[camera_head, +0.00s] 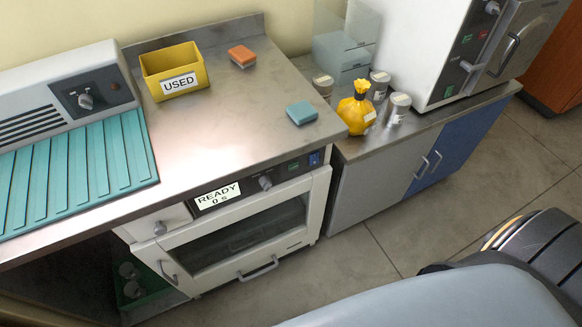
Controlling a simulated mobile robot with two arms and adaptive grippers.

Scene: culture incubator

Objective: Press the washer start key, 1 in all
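The washer (240,236) is built in under the steel counter, its glass door shut with a bar handle low on it. The lettering on the key and switch is too small to read, so I cannot tell for sure which one is the start key. Neither of my grippers is in view.
On the counter (225,125) stand a yellow "USED" bin (174,72), an orange sponge (242,56) and a teal sponge (301,113). A yellow tied bag (357,108) and metal canisters stand on the lower cabinet (365,185). The floor (440,220) before the cabinet is clear.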

